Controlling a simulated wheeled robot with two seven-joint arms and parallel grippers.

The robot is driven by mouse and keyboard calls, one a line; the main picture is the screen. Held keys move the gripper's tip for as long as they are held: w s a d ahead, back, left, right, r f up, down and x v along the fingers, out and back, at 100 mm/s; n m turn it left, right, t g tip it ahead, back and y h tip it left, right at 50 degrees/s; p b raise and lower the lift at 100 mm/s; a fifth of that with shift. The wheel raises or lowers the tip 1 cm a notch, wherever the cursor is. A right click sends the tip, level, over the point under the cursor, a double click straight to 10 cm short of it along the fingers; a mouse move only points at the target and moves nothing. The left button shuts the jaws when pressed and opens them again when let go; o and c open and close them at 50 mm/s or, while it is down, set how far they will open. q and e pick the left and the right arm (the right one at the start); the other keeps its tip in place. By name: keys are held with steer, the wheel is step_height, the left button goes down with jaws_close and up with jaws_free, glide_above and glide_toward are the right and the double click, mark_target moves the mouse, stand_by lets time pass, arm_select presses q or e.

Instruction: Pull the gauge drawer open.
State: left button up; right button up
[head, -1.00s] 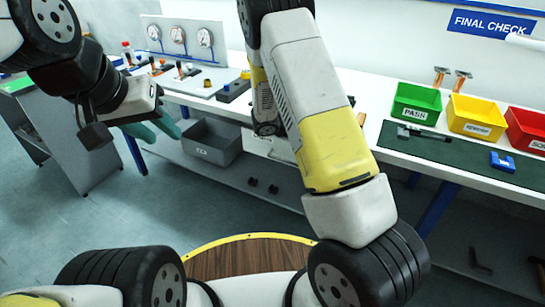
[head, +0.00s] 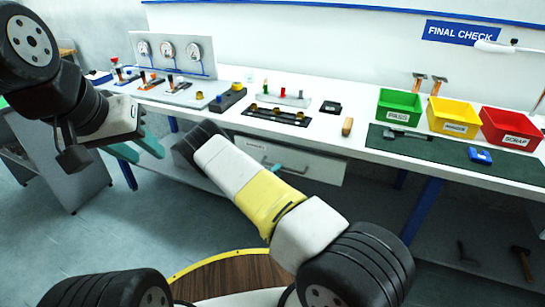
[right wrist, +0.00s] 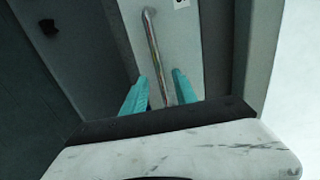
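The white gauge drawer (head: 325,168) hangs under the bench top and its front looks shut. Its label shows at the upper left of the front. A metal bar handle (right wrist: 153,40) runs along the front. My right gripper (right wrist: 160,77) is in front of the drawer, with its teal fingers apart on either side of the bar. I cannot tell whether they touch it. In the head view my right forearm hides the drawer's left part. My left gripper (head: 138,150) is left of the drawer, away from it, with its fingers apart and empty.
The bench top (head: 310,135) carries a gauge panel (head: 170,52), a dark tray (head: 275,116), and green (head: 398,108), yellow (head: 452,117) and red bins (head: 510,129). A blue bench leg (head: 422,210) stands right of the drawer. Floor in front is clear.

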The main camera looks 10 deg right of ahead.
steer(key=x, duration=0.5)
steer(key=shift+d, duration=0.1)
jaws_close()
steer(key=shift+f, duration=0.1)
stand_by(1.2)
